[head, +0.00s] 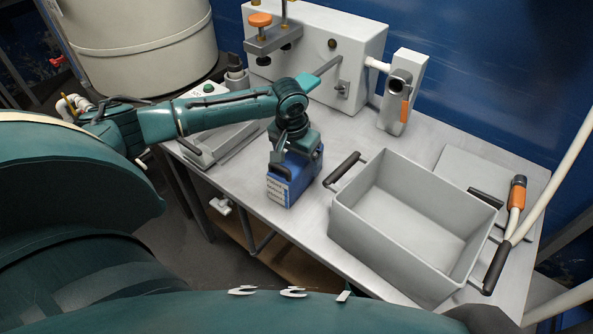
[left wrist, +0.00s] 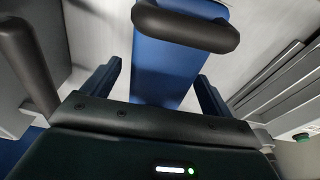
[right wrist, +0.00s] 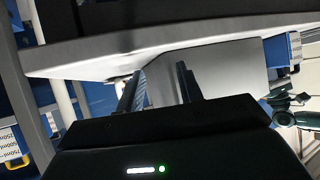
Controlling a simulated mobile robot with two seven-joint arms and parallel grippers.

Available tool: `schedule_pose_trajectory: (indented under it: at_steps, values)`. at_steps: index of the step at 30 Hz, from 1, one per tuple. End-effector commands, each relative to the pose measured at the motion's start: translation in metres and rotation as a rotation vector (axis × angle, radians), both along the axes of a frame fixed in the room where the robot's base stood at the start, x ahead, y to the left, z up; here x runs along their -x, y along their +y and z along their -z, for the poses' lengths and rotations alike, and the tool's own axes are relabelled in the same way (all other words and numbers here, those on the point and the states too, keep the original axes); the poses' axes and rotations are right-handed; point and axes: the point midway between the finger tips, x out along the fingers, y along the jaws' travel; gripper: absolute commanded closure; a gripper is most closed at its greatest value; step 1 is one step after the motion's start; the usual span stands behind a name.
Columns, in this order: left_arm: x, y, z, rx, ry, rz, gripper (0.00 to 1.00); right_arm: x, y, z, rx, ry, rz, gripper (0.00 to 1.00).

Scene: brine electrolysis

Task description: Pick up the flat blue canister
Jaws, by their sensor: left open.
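The flat blue canister (head: 288,180) stands upright near the front edge of the grey table, with a pale label on its side. In the left wrist view its blue body (left wrist: 165,70) and black loop handle (left wrist: 187,27) show close up. My left gripper (head: 287,157) is over the canister from above and hides part of its top. Its fingers (left wrist: 158,85) are open, one on each side of the blue body; contact cannot be told. My right gripper (right wrist: 160,72) is outside the head view; its fingers stand apart with nothing seen between them.
A grey open bin (head: 400,225) with black handles stands just right of the canister. A white machine (head: 315,55) with a clamp is behind. A grey tray (head: 222,143) lies left. An orange-collared connector (head: 517,193) is far right.

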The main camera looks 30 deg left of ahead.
Motion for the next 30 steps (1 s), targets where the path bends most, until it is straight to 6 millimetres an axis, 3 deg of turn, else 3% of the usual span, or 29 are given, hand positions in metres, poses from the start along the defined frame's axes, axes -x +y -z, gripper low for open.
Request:
schedule_pose_trajectory:
  at_steps: [3,11,30]
  values:
    - [-0.0012,0.0001,0.0122,0.0,0.001,0.0,0.15,-0.0017,-0.0007,-0.0003,-0.001,-0.004,0.002,0.64]
    - [-0.0017,0.0004,0.014,-0.001,0.0,0.0,0.15,-0.0023,-0.0016,-0.0008,0.0,-0.005,0.004,0.64]
    - [-0.0017,0.0006,0.0134,-0.001,0.0,0.0,0.67,-0.0022,-0.0015,-0.0007,0.0,-0.005,0.004,0.64]
